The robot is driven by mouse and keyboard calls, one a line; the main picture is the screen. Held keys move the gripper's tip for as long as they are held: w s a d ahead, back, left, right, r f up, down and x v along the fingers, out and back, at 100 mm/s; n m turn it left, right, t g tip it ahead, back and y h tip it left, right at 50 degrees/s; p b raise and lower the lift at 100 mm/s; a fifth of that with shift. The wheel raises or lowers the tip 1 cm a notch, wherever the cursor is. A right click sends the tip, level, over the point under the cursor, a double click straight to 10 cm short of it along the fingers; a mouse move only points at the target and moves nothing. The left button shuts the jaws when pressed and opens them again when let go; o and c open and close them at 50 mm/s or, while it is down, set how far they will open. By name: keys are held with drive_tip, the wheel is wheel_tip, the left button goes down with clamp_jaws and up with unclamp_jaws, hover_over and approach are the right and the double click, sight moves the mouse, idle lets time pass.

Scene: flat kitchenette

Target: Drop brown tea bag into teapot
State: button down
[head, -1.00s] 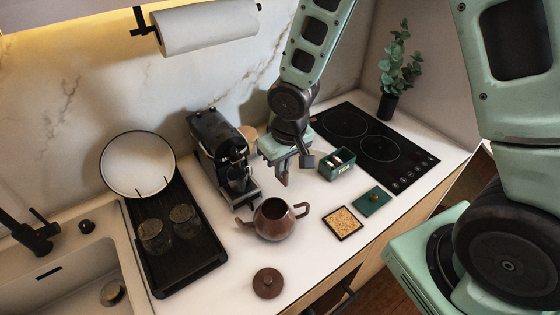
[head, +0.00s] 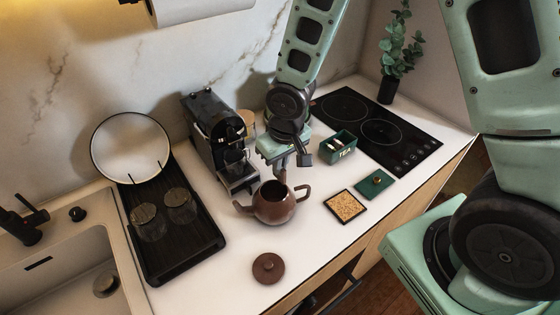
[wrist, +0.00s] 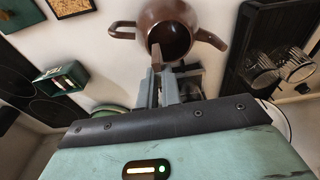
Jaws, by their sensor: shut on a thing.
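The brown teapot (head: 268,211) stands open on the white counter, its dark mouth facing up. In the wrist view the teapot (wrist: 188,14) is just beyond my fingertips. My gripper (head: 282,174) is just behind and above the teapot's rim. In the wrist view my gripper (wrist: 161,80) is shut on a small brown tea bag (wrist: 156,56), which sticks out past the fingers and overlaps the near edge of the teapot's mouth in the picture. I cannot tell its height above the rim. The brown teapot lid (head: 268,268) lies on the counter in front of the teapot.
A green box (head: 338,146) with packets, its green lid (head: 375,184) and a square tray of grains (head: 345,206) lie to the right. A coffee machine (head: 222,145) stands behind left. A black drying tray (head: 180,246) with two glasses is left. A cooktop (head: 400,140) is back right.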

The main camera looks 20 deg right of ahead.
drive_tip(key=c, duration=1.5)
unclamp_jaws()
drive_tip(key=shift+r, duration=0.15)
drive_tip(key=r, duration=0.5)
drive_tip(key=s+r, duration=0.1)
drive_tip(key=r, duration=0.5)
drive_tip(key=s+r, duration=0.1)
drive_tip(key=r, duration=0.5)
drive_tip(key=shift+s+d, duration=0.25)
drive_tip(key=s+a+f+n+b, duration=0.1)
drive_tip(key=s+a+f+b, duration=0.1)
drive_tip(key=s+f+b, duration=0.2)
drive_tip(key=s+a+f+n+g+b, duration=0.1)
drive_tip(key=s+a+f+n+b, duration=0.1)
drive_tip(key=s+f+b, duration=0.2)
drive_tip(key=s+a+f+n+b, duration=0.2)
drive_tip(key=s+f, duration=0.4)
drive_tip(key=s, duration=0.3)
drive_tip(key=shift+s+a+f+g+b, duration=0.15)
drive_tip(key=shift+a+g+b, duration=0.3)
drive_tip(key=shift+b, duration=0.5)
